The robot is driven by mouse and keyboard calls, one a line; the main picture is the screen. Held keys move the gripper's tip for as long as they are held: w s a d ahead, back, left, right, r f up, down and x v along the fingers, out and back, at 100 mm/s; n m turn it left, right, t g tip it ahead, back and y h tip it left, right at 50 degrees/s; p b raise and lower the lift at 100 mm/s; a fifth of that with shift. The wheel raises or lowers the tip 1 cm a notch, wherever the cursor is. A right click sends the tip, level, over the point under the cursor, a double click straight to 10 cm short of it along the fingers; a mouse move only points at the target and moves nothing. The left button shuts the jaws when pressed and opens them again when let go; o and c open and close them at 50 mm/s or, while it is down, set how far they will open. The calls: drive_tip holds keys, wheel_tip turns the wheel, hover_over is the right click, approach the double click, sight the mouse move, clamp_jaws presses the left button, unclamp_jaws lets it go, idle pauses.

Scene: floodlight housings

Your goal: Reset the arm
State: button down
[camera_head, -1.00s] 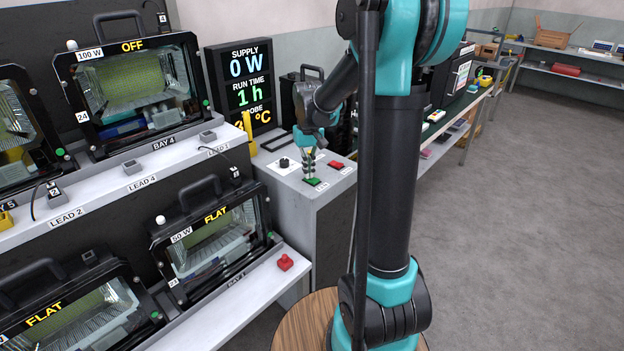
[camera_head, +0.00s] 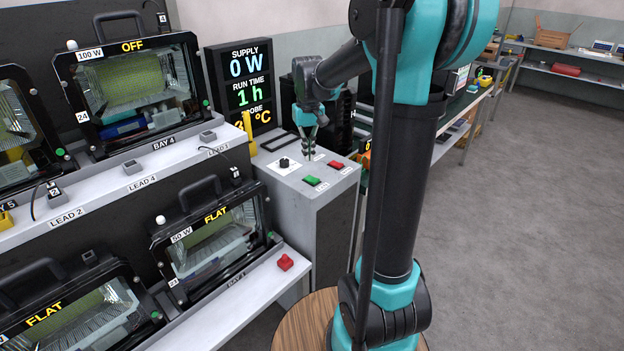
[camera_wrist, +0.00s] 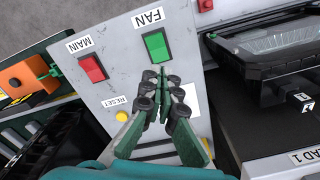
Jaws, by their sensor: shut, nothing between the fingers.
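My gripper (camera_head: 309,157) is shut and empty, raised over the back part of the grey control console (camera_head: 325,205). It also shows in the wrist view (camera_wrist: 163,75), fingertips together, pointing toward the green FAN button (camera_wrist: 155,45). In the head view the green button (camera_head: 312,181) stands clear of the fingers, and the red button (camera_head: 336,165) is to its right. The wrist view labels the red button MAIN (camera_wrist: 92,68) and shows a yellow button marked RESET (camera_wrist: 122,116). My arm's upper links cross the middle of the head view.
Floodlight housings stand left on two shelf levels; one (camera_head: 130,85) reads OFF, another (camera_head: 212,240) reads FLAT. A display (camera_head: 240,88) behind the console reads 0 W and 1 h. A red button (camera_head: 285,262) sits on the lower shelf. The floor (camera_head: 530,200) at right is clear.

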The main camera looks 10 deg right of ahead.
drive_tip(key=shift+r, duration=0.15)
drive_tip(key=s+d+f+t, duration=0.2)
drive_tip(key=s+f, duration=0.5)
drive_tip(key=s, duration=0.4)
drive_tip(key=s+d+f+m+t, duration=0.1)
drive_tip(key=s+d+f+t, duration=0.1)
drive_tip(key=s+f, duration=0.4)
drive_tip(key=s, duration=0.5)
drive_tip(key=shift+f, duration=0.35)
